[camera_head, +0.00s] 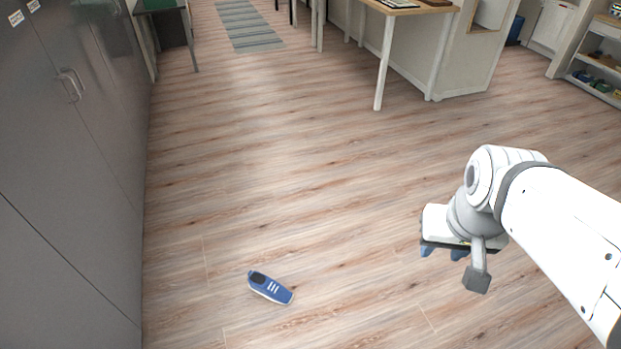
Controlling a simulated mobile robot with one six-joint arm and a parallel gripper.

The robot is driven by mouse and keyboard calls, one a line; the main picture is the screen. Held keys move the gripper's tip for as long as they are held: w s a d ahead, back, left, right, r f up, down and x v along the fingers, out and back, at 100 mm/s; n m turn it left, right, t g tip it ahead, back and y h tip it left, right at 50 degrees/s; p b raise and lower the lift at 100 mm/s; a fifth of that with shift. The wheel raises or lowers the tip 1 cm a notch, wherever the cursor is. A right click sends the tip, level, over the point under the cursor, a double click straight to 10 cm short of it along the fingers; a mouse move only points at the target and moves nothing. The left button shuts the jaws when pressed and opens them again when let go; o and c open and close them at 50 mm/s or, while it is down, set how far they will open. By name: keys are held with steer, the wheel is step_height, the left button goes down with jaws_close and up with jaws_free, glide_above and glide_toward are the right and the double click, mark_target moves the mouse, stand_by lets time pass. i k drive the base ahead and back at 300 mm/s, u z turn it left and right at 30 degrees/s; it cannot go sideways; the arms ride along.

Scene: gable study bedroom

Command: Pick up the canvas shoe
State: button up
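A blue canvas shoe (270,288) with white stripes, a pale sole edge and a dark opening lies on the wooden floor, left of centre near the bottom of the head view. Its opening end points to the upper left. My gripper (443,253) hangs at the end of my white arm, well to the right of the shoe and apart from it. Its two blue fingertips point down with a gap between them. Nothing shows between them, though the wrist hides part of the gripper.
Grey metal cabinets (62,170) line the left side. A desk (383,60) with pale legs stands at the back right, and a striped rug (248,25) lies far back. A shelf (597,80) stands at far right. The floor around the shoe is clear.

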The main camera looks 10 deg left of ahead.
mark_target(260, 283)
steer(key=z, duration=0.1)
steer(key=i, duration=0.9)
steer(key=u, duration=0.7)
steer(key=i, duration=0.6)
steer(key=u, duration=0.55)
